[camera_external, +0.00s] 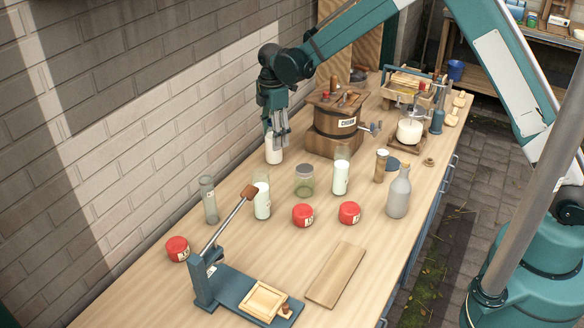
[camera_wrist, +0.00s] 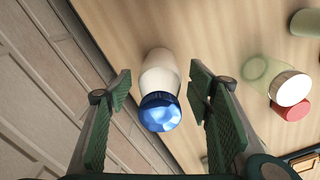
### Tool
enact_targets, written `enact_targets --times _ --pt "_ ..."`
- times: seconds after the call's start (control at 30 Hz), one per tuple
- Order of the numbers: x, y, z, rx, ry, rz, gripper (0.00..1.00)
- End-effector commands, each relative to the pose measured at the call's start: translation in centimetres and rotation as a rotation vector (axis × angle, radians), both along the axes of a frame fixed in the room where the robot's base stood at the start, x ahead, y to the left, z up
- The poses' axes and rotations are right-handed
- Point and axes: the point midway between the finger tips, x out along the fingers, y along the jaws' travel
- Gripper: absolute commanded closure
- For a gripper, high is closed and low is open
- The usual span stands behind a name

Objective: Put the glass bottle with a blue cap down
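The glass bottle with a blue cap (camera_wrist: 160,112) is in the middle of the wrist view, with its white body (camera_wrist: 160,75) beyond the cap. In the external view the bottle (camera_external: 274,151) appears to stand upright on the bench, near the brick wall and left of the barrel churn. Its cap is hidden there by my gripper. My gripper (camera_external: 277,136) is above it, pointing down. In the wrist view my gripper (camera_wrist: 160,92) is open, its two green-padded fingers on either side of the bottle, with a visible gap on each side.
The barrel churn (camera_external: 335,127) stands close on the right. Milk bottles (camera_external: 262,200), an empty jar (camera_external: 305,181), red-lidded pots (camera_external: 303,215) and a grey bottle (camera_external: 398,195) stand nearer the front. A lever press (camera_external: 240,290) and a board (camera_external: 336,275) are at the front.

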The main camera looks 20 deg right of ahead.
Motion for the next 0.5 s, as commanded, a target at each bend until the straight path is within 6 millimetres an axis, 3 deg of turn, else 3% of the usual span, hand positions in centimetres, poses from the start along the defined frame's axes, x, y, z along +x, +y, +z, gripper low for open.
enact_targets --times 0.5 --pt "0.0 0.0 1.3 0.0 0.0 0.0 0.49"
